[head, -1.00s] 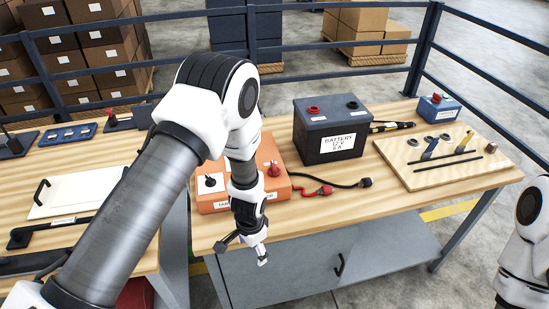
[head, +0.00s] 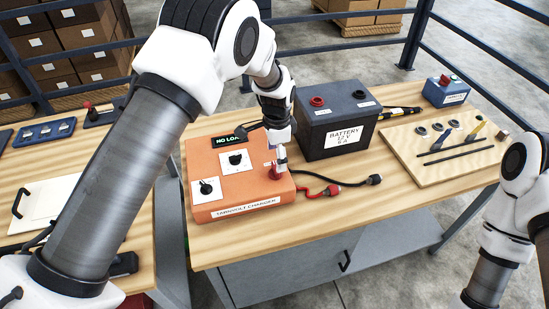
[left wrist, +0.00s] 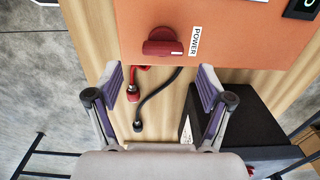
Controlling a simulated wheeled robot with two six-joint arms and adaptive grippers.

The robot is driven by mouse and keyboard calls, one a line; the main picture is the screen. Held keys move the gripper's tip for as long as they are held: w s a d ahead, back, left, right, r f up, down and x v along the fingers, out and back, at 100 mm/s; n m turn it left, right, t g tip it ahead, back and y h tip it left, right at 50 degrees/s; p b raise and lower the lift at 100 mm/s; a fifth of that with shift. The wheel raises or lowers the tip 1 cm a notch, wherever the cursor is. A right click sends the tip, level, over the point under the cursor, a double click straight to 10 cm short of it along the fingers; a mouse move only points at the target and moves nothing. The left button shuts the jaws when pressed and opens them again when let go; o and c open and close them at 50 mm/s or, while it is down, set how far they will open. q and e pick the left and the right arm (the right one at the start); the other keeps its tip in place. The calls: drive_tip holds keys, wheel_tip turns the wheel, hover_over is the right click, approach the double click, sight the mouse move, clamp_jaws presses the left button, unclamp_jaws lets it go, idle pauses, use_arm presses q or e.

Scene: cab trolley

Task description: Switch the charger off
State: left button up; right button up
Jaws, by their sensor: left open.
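The orange charger (head: 240,197) lies on the wooden bench, with a display reading "NO LOA…", partly covered by my arm. Two black dials on white plates sit on its top. Its red power knob (head: 274,172) is at the right end and shows in the left wrist view (left wrist: 163,47) beside a "POWER" label. My left gripper (left wrist: 161,80) is open and empty, its fingers spread on either side of the knob's line, a little short of it in that view. In the head view the left gripper (head: 280,158) is right at the knob; contact cannot be told.
A dark battery (head: 335,125) stands close to the right of my left gripper. A red clamp (head: 332,190) and a black clamp (head: 374,179) lie on the bench with their cables. A wooden tool board (head: 440,150) is farther right. The bench front is clear.

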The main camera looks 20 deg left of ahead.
sight(275, 168)
use_arm(q)
drive_tip(key=f, duration=0.2)
drive_tip(key=f+p, duration=0.1)
drive_tip(key=shift+s+d, duration=0.1)
drive_tip(key=shift+s, duration=0.15)
drive_tip(key=shift+w+a+f, duration=0.3)
drive_tip(key=shift+f, duration=0.3)
drive_tip(key=shift+w+a+f, duration=0.25)
drive_tip(key=shift+w+f, duration=0.05)
drive_tip(key=shift+f, duration=0.3)
drive_tip(key=shift+s+d+r, duration=0.1)
drive_tip(key=shift+d, duration=0.05)
drive_tip(key=shift+s+d+r, duration=0.15)
drive_tip(key=shift+s, duration=0.05)
drive_tip(key=c, duration=0.4)
drive_tip(key=shift+d+r, duration=0.1)
drive_tip(key=c, duration=0.6)
drive_tip(key=shift+c, duration=0.8)
drive_tip(key=shift+f, duration=0.2)
